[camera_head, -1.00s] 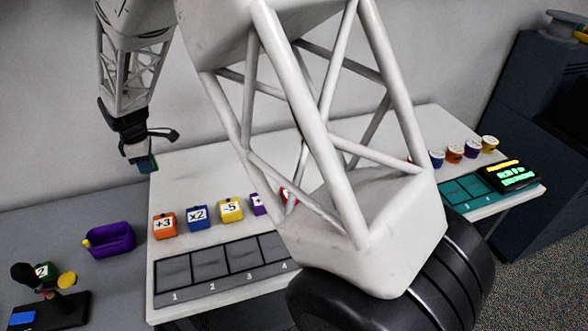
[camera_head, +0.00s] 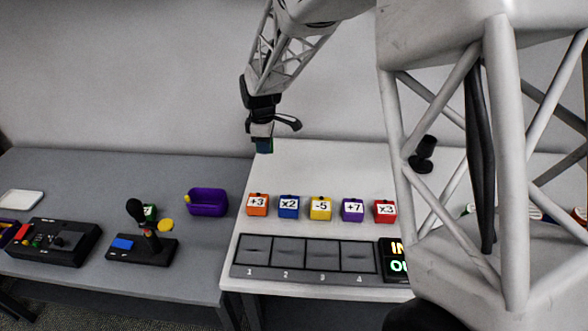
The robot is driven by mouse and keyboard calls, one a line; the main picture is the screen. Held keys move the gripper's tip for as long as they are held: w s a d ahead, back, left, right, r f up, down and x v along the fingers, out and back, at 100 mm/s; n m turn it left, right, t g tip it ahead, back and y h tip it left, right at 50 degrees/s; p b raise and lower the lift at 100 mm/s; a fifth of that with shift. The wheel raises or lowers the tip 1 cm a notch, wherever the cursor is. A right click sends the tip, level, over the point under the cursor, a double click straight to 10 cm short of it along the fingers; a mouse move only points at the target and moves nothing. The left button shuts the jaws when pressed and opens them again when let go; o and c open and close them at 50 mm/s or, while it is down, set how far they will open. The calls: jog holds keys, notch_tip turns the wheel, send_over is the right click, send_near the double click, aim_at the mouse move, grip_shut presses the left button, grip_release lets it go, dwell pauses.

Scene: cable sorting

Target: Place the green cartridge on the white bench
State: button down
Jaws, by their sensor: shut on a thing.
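My gripper (camera_head: 262,136) hangs high at the upper middle, in front of the back wall and above the white bench's far left corner. The white bench (camera_head: 330,165) runs from the middle to the right. My arm hides much of its right side.
Labelled cubes, from an orange one (camera_head: 257,205) to a red one (camera_head: 385,211), line the bench behind a numbered tray (camera_head: 303,274). The grey table (camera_head: 75,170) at left holds a purple bin (camera_head: 208,202), a joystick box (camera_head: 142,248) and a control box (camera_head: 58,242).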

send_over(267, 177)
jog(key=shift+w+f, duration=0.1)
jog(key=shift+f, duration=2.9)
jog(key=shift+f, duration=1.85)
jog(key=shift+f, duration=0.1)
jog(key=c, duration=1.1)
grip_release()
jog(key=shift+o, duration=0.2)
notch_tip(267, 177, up, 12)
jog(key=shift+r, duration=0.1)
